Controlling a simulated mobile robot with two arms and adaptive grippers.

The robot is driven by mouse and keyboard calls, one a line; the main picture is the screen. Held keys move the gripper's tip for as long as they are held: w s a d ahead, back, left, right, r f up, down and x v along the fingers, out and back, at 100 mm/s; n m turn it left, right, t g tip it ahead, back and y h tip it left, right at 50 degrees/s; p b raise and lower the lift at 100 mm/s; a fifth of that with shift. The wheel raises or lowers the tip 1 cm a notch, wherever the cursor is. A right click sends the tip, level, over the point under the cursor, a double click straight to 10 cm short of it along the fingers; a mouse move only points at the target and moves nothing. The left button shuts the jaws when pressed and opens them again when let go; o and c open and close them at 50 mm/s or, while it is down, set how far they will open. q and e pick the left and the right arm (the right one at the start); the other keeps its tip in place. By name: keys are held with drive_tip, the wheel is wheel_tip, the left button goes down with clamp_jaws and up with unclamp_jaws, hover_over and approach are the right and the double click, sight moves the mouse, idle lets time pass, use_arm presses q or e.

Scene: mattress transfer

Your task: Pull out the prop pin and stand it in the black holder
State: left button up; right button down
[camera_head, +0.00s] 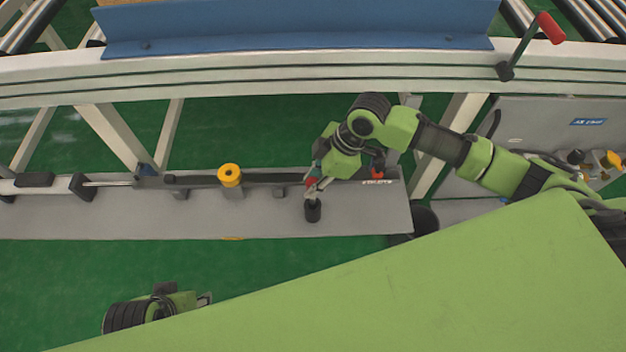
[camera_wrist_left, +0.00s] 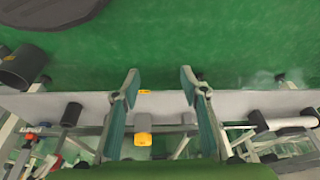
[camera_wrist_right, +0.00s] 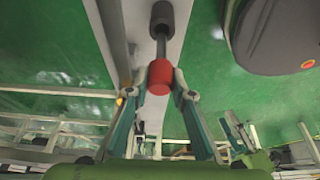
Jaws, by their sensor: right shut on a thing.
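The prop pin has a red head (camera_wrist_right: 160,75) and a dark shaft, seen in the right wrist view; the red also shows in the head view (camera_head: 311,182). My right gripper (camera_head: 314,190) is shut on the red head. The shaft runs to the black holder (camera_head: 313,212), a small black cylinder on the grey ledge, also in the right wrist view (camera_wrist_right: 162,17). The pin lines up with the holder; I cannot tell how deep its tip sits. My left gripper (camera_wrist_left: 159,75) is open and empty, low at the left of the head view (camera_head: 205,299).
A grey ledge (camera_head: 270,222) runs along the frame, with a yellow knob (camera_head: 229,175) left of the holder. A blue plate (camera_head: 300,25) and a red-handled crank (camera_head: 550,28) are above. Green floor (camera_head: 50,290) lies open at the lower left.

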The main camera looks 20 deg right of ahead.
use_arm(q)
drive_tip(key=shift+f, duration=0.4)
drive_tip(key=shift+w, duration=0.1)
idle(0.5)
use_arm(e)
drive_tip(key=shift+p, duration=0.3)
use_arm(q)
drive_tip(key=shift+x, duration=1.4)
drive_tip(key=shift+s+f+p, duration=0.3)
drive_tip(key=shift+s+f, duration=0.05)
drive_tip(key=shift+f, duration=0.35)
drive_tip(key=shift+d+r, duration=0.1)
drive_tip(key=shift+f+p, duration=0.55)
drive_tip(key=shift+f, duration=1.3)
drive_tip(key=shift+s+g, duration=0.1)
drive_tip(key=shift+g, duration=0.2)
use_arm(e)
drive_tip(key=shift+f, duration=0.1)
